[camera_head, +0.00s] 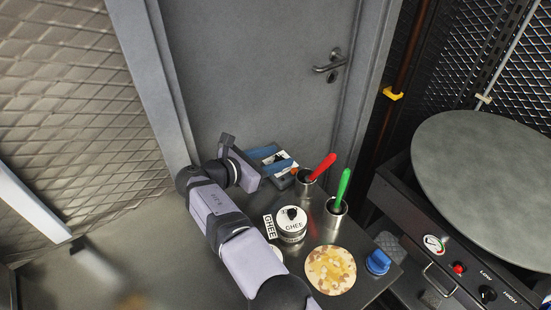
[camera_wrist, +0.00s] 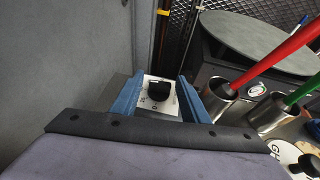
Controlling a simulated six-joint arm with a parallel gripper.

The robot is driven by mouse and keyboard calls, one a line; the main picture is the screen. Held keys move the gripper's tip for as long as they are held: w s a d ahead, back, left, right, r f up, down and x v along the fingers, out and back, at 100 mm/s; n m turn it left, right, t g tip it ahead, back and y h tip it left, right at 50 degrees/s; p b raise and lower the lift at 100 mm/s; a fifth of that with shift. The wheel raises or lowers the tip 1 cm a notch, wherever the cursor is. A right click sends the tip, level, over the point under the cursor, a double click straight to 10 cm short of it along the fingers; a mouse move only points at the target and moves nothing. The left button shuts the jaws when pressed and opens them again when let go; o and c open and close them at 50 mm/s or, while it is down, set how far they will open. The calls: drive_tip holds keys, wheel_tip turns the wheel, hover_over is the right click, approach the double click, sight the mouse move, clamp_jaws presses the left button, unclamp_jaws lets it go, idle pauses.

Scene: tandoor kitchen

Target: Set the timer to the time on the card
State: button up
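A white timer face with a black knob (camera_wrist: 159,87) shows in the wrist view, with small dark marks too small to read. In the head view the timer (camera_head: 281,157) stands at the far end of the dark table, before the door. My gripper (camera_wrist: 158,80) is open. Its two blue fingers lie left and right of the knob, with a gap on each side. In the head view my gripper (camera_head: 281,160) reaches in from the left and partly hides the timer. I cannot make out a card with a time on it.
Steel cups with a red-handled tool (camera_head: 321,166) and a green-handled tool (camera_head: 343,184) stand close right of the gripper. A ghee tin (camera_head: 292,222), a flatbread (camera_head: 331,269) and a blue object (camera_head: 378,262) are nearer. A grey door (camera_head: 260,70) stands behind.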

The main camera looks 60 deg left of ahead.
drive_tip(key=shift+f, duration=0.15)
drive_tip(key=shift+w+r+n+y+p, duration=0.1)
drive_tip(key=shift+r+n+y+p, duration=0.25)
drive_tip(key=shift+p, duration=0.4)
drive_tip(key=shift+f+n+y+p, duration=0.1)
drive_tip(key=shift+n+y+p, duration=0.15)
drive_tip(key=shift+p, duration=0.1)
drive_tip(key=shift+d+f+n+g+y+p, duration=0.1)
drive_tip(key=shift+d+n+g+y+p, duration=0.2)
drive_tip(key=shift+n+y+p, duration=0.45)
